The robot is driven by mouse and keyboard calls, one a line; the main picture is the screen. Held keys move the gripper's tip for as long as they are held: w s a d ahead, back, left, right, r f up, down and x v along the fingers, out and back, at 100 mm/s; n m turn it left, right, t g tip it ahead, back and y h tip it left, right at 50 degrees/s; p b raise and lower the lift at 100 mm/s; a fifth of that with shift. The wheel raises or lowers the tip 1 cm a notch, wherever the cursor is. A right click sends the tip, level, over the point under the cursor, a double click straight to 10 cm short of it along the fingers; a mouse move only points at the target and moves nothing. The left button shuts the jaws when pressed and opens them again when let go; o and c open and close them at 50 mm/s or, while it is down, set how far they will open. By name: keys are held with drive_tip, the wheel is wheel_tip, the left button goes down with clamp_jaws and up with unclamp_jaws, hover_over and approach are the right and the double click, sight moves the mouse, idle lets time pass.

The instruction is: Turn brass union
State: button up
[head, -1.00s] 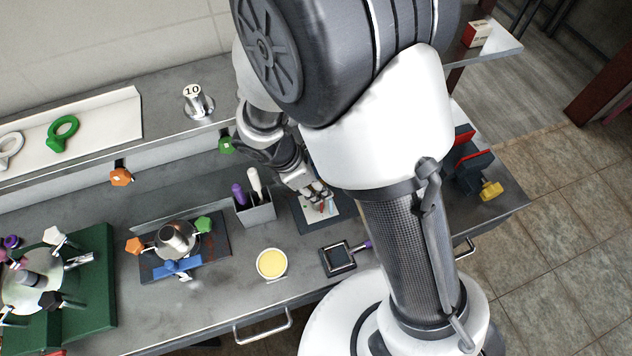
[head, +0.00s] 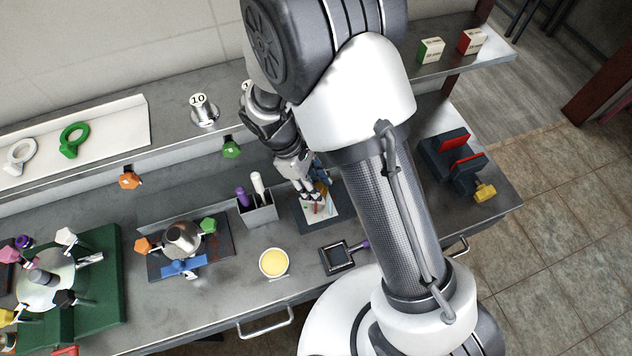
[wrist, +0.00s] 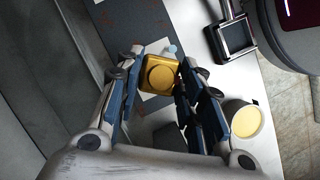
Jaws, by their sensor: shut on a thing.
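The brass union (wrist: 158,75) is a yellow-gold block with a round face, between my fingertips in the wrist view. My gripper (wrist: 158,78) is shut on it, with a blue-lined finger on either side. In the head view, my gripper (head: 312,192) is low over a dark mat with a pale printed sheet (head: 314,211). A small brass-coloured patch (head: 321,187) shows by the fingers there. The far side of the union and whatever lies beneath it are hidden.
A grey holder (head: 260,211) with purple and white handles stands left of my gripper. A yellow-filled cup (head: 273,263) and a dark square pan (head: 338,257) are in front. A vise with red jaws (head: 452,160) is at the right. The shelf (head: 230,115) runs behind.

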sight(316, 185)
drive_tip(key=shift+m, duration=0.5)
drive_tip(key=o, duration=1.1)
drive_tip(key=shift+c, duration=0.2)
wheel_tip(316, 185, up, 10)
drive_tip(key=shift+r, duration=0.1)
idle(0.3)
